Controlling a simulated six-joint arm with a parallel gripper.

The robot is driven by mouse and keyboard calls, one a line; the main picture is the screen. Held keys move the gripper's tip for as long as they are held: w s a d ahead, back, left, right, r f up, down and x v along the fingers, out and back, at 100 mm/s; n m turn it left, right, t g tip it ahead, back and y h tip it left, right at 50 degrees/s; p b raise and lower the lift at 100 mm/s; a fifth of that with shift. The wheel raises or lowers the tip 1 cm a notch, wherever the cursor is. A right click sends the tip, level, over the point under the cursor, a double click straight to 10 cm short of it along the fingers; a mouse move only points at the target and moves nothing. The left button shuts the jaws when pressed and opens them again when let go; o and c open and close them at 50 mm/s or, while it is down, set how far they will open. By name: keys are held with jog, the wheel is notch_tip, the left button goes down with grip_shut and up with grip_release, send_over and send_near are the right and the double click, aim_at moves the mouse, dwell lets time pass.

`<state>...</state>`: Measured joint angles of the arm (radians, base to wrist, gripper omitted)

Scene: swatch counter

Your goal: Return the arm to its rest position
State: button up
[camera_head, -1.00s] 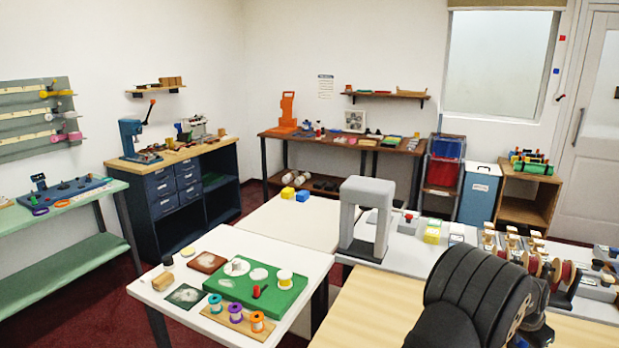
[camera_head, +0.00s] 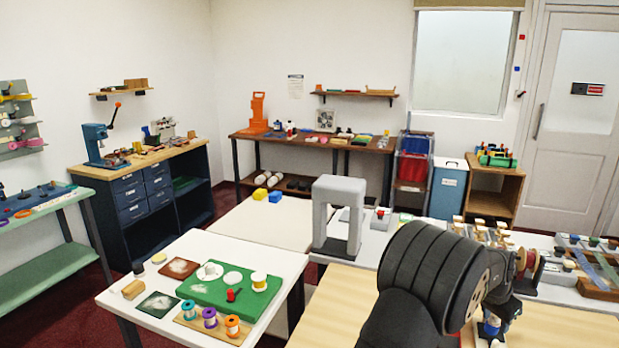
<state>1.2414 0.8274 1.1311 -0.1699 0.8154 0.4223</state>
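My arm, a thick black ribbed link with a darker wrist, rises from the bottom edge right of centre in the head view. It stands over the pale wooden counter (camera_head: 335,315) and hides part of it. Beyond the wrist, a small blue and white part shows low in the picture, close to the bottom edge. I cannot tell whether it belongs to my gripper or to a thing behind it. The fingertips cannot be made out, so I cannot see whether the gripper is open or holds anything.
A grey arch (camera_head: 338,215) stands beyond the arm. Spools and small blocks crowd the counter's far right, with a tray of strips (camera_head: 600,265). At left, a white table (camera_head: 250,335) holds a green board (camera_head: 205,290) and several thread spools. The wood left of my arm is bare.

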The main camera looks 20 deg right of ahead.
aim_at(496, 342)
jog(key=x, duration=1.1)
jog(key=shift+s, duration=0.1)
jog(key=s+a, duration=0.3)
jog(key=shift+r, duration=0.25)
jog(key=v, duration=1.7)
jog(key=shift+w+d+r+n+y, duration=0.15)
jog(key=shift+d+n+y, duration=0.25)
jog(key=shift+d, duration=0.5)
jog(key=shift+s+d+r+n+y, duration=0.1)
jog(key=shift+d+r+n+y, duration=0.2)
jog(key=shift+d+y, duration=0.45)
jog(key=shift+w+d+r+n+y, duration=0.1)
jog(key=shift+d+n+y, duration=0.25)
jog(key=shift+d, duration=0.7)
jog(key=shift+c, duration=0.4)
